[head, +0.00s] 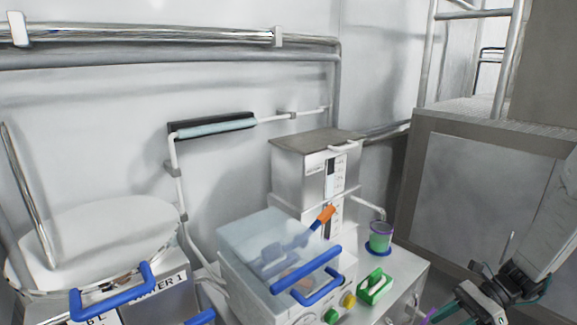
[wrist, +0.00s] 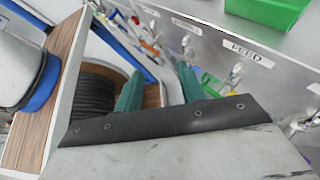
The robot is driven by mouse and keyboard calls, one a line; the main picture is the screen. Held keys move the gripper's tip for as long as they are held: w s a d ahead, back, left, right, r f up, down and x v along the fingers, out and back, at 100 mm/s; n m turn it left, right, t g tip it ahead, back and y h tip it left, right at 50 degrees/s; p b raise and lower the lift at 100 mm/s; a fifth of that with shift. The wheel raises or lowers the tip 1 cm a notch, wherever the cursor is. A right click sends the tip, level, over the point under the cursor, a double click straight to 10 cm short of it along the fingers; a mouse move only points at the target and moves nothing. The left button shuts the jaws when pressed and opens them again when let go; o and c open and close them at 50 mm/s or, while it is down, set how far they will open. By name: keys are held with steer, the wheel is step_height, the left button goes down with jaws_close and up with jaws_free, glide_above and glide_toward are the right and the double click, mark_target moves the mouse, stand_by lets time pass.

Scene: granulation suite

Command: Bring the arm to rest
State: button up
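My gripper (head: 444,311) is low at the right edge in the head view, in front of the white bench and beside its right end. In the wrist view its two green fingers (wrist: 159,78) stand apart with nothing held between them. My arm comes down from the right edge of the head view. The gripper appears clear of the bench; the exact gap is hard to judge.
A clear-lidded machine (head: 270,246) with a blue handle stands on the bench (head: 408,272).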

steer(key=s+a+r+n+t+h, duration=0.1)
steer(key=s+a+r+n+h, duration=0.4)
steer(key=s+r+n, duration=0.3)
steer(key=s+a+r+n+t+h, duration=0.2)
steer(key=s+a+r+n+h, duration=0.3)
steer(key=r, duration=1.1)
steer(key=s+n+h, duration=0.2)
steer(key=s+n, duration=0.2)
steer(key=n, duration=0.2)
steer(key=shift+s+a, duration=0.25)
steer(key=shift+a, duration=0.15)
steer(key=shift+c, duration=0.3)
